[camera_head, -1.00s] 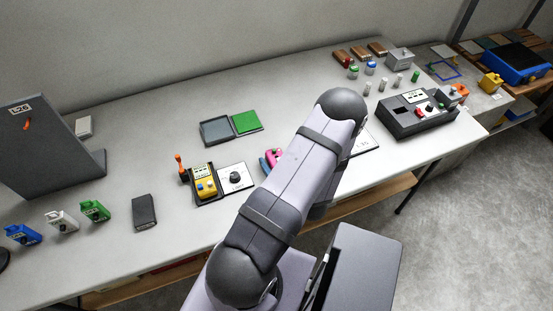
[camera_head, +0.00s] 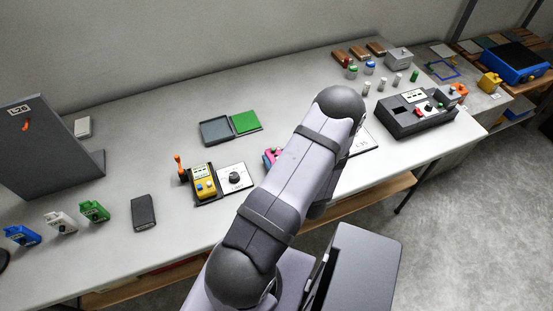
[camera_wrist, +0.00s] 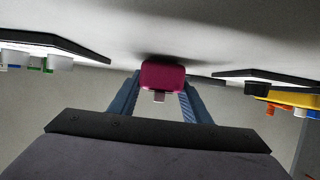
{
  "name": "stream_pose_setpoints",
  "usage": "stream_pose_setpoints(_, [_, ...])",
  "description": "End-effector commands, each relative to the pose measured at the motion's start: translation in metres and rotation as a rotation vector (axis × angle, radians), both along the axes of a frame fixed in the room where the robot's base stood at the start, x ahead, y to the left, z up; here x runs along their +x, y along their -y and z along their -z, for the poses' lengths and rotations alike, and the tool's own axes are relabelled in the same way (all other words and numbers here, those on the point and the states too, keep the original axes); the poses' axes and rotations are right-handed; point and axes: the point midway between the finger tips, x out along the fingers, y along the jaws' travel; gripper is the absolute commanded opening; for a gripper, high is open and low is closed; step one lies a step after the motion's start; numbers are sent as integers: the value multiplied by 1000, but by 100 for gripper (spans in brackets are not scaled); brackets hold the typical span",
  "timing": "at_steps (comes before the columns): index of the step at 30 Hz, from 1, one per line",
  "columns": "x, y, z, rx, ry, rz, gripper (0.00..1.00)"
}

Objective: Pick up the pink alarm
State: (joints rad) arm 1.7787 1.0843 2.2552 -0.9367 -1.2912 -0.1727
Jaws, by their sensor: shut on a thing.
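The pink alarm (camera_wrist: 162,75) is a small rounded pink block in the wrist view, held between the two blue-grey fingers of my gripper (camera_wrist: 161,92). A small light part shows at its near side. In the head view a bit of the pink alarm (camera_head: 270,155) shows just left of my arm, over the middle of the bench; the arm hides the rest of it and my gripper. I cannot tell whether the alarm touches the bench top.
A yellow device with a dial plate (camera_head: 234,178) stands left of my arm on the bench (camera_head: 180,120). Behind it lies an open green-and-grey case (camera_head: 247,122). A dark control box (camera_head: 419,113) stands to the right.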

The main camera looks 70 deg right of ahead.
Motion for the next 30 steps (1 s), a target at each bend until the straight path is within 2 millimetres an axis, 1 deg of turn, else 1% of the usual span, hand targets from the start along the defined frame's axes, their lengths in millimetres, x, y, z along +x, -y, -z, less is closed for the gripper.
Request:
stream_pose_setpoints(8, [0, 0, -23, -3, 0, 0, 18])
stream_pose_setpoints(15, [0, 1, -58, -5, 0, 1, 18])
stream_pose_setpoints(21, [0, 1, -81, -4, 0, 0, 18])
stream_pose_setpoints(24, [0, 1, -88, -3, 0, 0, 18])
stream_pose_setpoints(30, [0, 0, -95, -1, 1, 0, 18])
